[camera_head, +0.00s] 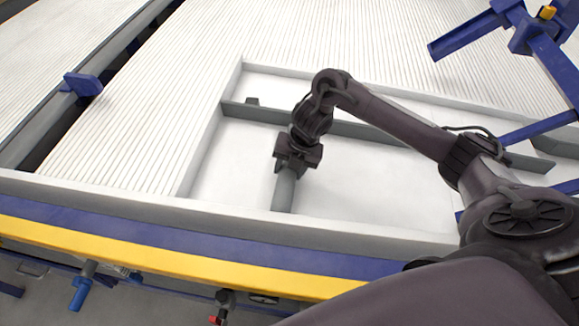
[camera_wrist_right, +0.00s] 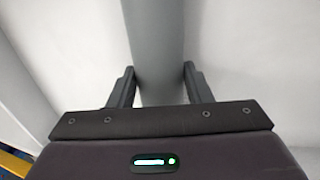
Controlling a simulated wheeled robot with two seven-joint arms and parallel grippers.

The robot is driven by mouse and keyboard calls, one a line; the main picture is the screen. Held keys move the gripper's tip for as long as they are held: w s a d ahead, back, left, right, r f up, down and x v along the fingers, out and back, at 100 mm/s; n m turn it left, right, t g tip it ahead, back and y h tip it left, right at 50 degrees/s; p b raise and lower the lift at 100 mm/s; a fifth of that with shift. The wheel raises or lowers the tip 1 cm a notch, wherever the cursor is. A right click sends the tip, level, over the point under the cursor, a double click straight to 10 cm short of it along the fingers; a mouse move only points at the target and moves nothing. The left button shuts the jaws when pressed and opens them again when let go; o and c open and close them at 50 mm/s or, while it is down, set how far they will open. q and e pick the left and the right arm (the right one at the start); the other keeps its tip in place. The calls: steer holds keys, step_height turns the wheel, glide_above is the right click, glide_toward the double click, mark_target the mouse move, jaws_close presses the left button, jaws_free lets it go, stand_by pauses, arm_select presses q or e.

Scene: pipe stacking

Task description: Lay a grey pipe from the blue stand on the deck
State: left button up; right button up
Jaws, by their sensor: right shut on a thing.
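My right gripper (camera_head: 296,160) points down over the white deck and is shut on a grey pipe (camera_head: 285,188). The pipe runs from under the gripper toward the deck's front rim (camera_head: 300,226). In the right wrist view the pipe (camera_wrist_right: 155,35) passes between the two dark fingers (camera_wrist_right: 157,85) of the gripper, over a white surface. I cannot tell whether the pipe touches the deck. A blue stand (camera_head: 545,45) with slanted arms is at the upper right. My left gripper is out of view.
A grey beam (camera_head: 375,130) crosses the white recess behind the gripper. Ribbed white panels (camera_head: 290,40) lie at the back and left. A blue and yellow edge (camera_head: 170,245) runs along the front. White floor right of the pipe (camera_head: 365,190) is clear.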

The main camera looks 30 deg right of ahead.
steer(key=o, duration=1.1)
steer(key=shift+o, duration=0.2)
steer(key=v, duration=0.2)
steer(key=shift+d+r, duration=0.1)
steer(key=shift+r, duration=0.3)
steer(key=p+v, duration=0.2)
steer(key=v, duration=0.2)
steer(key=shift+r, duration=0.1)
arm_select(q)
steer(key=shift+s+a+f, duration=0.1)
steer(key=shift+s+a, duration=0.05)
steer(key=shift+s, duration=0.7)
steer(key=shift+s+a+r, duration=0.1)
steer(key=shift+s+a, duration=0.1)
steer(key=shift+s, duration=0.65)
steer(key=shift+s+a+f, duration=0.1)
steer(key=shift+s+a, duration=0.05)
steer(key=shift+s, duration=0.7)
arm_select(e)
steer(key=shift+s+d+r, duration=0.15)
steer(key=shift+r, duration=0.25)
